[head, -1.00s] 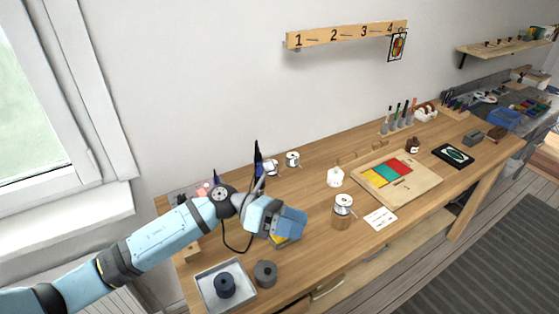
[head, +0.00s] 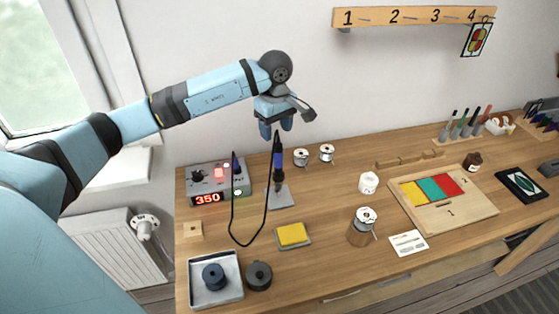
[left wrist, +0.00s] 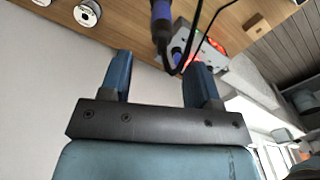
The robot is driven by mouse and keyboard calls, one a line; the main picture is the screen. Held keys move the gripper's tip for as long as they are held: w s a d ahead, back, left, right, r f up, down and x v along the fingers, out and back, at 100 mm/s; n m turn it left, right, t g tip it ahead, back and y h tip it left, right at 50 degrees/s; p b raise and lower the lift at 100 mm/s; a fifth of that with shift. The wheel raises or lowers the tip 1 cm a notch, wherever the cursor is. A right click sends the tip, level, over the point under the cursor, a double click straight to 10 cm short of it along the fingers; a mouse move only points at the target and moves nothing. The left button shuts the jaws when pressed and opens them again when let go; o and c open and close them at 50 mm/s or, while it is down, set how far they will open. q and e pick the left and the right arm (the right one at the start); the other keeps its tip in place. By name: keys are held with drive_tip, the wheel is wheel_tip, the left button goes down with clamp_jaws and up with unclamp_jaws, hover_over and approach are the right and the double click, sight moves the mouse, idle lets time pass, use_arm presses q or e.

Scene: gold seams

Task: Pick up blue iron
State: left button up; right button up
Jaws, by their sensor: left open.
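The blue iron (head: 278,160) is a soldering iron with a dark body and a blue band. It stands upright in a grey stand (head: 281,196) on the wooden bench, with a black cable looping from it. In the left wrist view the iron (left wrist: 160,25) appears beyond the fingers, roughly in line with the gap between them. My left gripper (head: 276,127) points down just above the iron's upper end. Its two blue fingers are apart with nothing between them; they also show in the left wrist view (left wrist: 160,78). My right gripper is in neither view.
A control station (head: 213,182) reading 350 stands left of the iron. A yellow sponge (head: 292,234) lies in front. Solder spools (head: 301,157) sit behind on the right. A grey tray (head: 216,290) with a dark spool is at the front left. The wall is close behind.

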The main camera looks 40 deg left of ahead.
sight(278, 153)
use_arm(q)
wheel_tip(278, 153, down, 3)
drive_tip(key=shift+w+d, duration=0.1)
drive_tip(key=f, duration=0.1)
drive_tip(key=f+p, duration=0.1)
drive_tip(key=f, duration=0.1)
drive_tip(key=f+p, duration=0.1)
drive_tip(key=shift+s+d+f, duration=0.3)
drive_tip(key=shift+d+f, duration=0.05)
drive_tip(key=shift+f, duration=0.3)
drive_tip(key=c, duration=1)
drive_tip(key=shift+r, duration=0.1)
